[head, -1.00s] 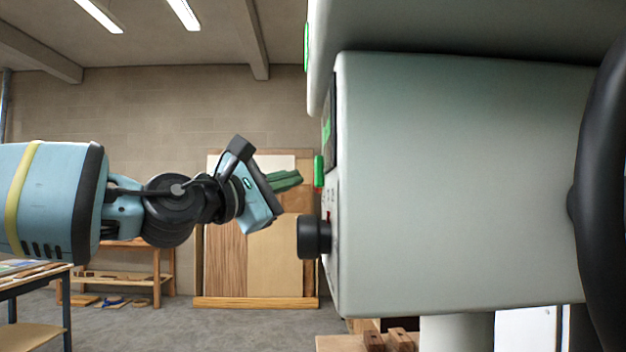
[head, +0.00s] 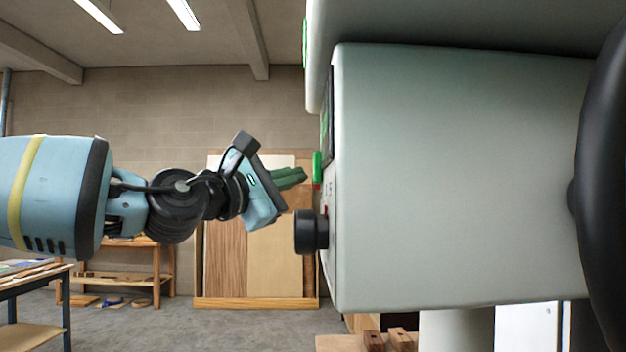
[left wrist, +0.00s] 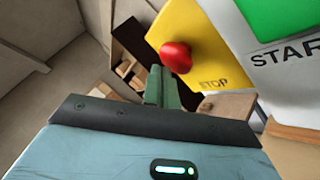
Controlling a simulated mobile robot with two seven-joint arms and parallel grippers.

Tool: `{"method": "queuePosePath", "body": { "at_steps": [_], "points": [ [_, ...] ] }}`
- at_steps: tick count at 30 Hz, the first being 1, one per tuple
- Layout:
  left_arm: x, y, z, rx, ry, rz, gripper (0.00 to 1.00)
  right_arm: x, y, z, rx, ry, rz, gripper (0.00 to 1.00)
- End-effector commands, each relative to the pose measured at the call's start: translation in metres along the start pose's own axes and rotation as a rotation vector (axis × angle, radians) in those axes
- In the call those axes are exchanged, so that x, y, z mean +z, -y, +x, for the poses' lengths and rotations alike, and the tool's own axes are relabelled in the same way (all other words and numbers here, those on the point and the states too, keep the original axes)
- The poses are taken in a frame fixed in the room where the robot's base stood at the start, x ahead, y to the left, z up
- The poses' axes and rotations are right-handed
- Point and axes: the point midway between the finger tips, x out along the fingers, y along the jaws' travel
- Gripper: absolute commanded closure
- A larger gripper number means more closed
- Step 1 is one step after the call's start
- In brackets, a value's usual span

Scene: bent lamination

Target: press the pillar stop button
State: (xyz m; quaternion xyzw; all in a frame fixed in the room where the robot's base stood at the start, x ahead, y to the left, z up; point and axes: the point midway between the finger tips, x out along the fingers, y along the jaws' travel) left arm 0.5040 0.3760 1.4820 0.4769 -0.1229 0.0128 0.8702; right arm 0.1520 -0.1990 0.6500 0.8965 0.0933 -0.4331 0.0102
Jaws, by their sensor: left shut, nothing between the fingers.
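The stop button is a red mushroom knob (left wrist: 176,57) on a yellow plate (left wrist: 196,36) marked STOP in the left wrist view. In the head view the plate is edge-on and only a sliver of red shows near the pillar's left face. My left gripper (head: 303,176) has green fingers, shut and empty, pointing right at the machine. In the left wrist view its fingertips (left wrist: 161,74) appear just left of and below the red knob. A small gap seems to remain, but I cannot tell its depth. My right gripper is out of view.
A green START button (left wrist: 280,25) sits right beside the yellow plate. The grey-green machine housing (head: 450,180) fills the right of the head view. A black knob (head: 311,232) sticks out leftward below my fingers. Wood panels (head: 250,255) lean on the back wall.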

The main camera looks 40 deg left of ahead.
Motion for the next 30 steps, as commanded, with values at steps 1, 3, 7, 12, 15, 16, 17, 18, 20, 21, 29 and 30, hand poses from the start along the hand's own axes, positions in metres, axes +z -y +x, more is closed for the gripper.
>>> {"method": "queuePosePath", "body": {
  "at_steps": [1, 3, 7, 12, 15, 16, 17, 18, 20, 21, 29, 30],
  "points": [
    [-0.0002, 0.0008, 0.0006, 0.000, -0.001, 0.000, 1.00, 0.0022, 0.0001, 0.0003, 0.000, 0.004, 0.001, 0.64],
    [0.0003, 0.0002, 0.0005, 0.000, 0.000, 0.000, 1.00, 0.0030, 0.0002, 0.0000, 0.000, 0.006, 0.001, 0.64],
    [0.0004, -0.0003, 0.0003, 0.001, 0.000, 0.000, 1.00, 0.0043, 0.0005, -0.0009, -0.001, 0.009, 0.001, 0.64],
    [0.0005, 0.0000, 0.0006, 0.001, 0.000, 0.000, 1.00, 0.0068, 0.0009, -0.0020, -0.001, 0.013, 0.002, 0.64],
    [0.0006, 0.0006, 0.0011, 0.001, 0.000, 0.000, 1.00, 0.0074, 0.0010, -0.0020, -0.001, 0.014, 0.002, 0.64],
    [0.0007, 0.0008, 0.0014, 0.000, 0.000, 0.000, 1.00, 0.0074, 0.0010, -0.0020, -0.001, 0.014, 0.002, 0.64],
    [0.0008, 0.0010, 0.0016, 0.000, -0.001, 0.000, 1.00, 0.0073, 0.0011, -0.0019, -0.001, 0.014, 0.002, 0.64],
    [0.0009, 0.0013, 0.0019, 0.000, -0.001, 0.000, 1.00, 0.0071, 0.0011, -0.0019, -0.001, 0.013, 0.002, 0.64],
    [0.0012, 0.0016, 0.0023, 0.000, -0.001, 0.000, 1.00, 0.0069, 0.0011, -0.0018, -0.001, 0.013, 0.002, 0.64],
    [0.0013, 0.0018, 0.0026, 0.000, -0.001, 0.000, 1.00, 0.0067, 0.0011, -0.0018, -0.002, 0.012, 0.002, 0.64],
    [0.0027, 0.0032, 0.0045, 0.000, -0.001, 0.001, 1.00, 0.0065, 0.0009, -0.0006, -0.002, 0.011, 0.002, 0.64],
    [0.0029, 0.0034, 0.0048, 0.000, -0.001, 0.001, 1.00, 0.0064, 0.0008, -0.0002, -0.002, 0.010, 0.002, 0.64]
  ]
}}
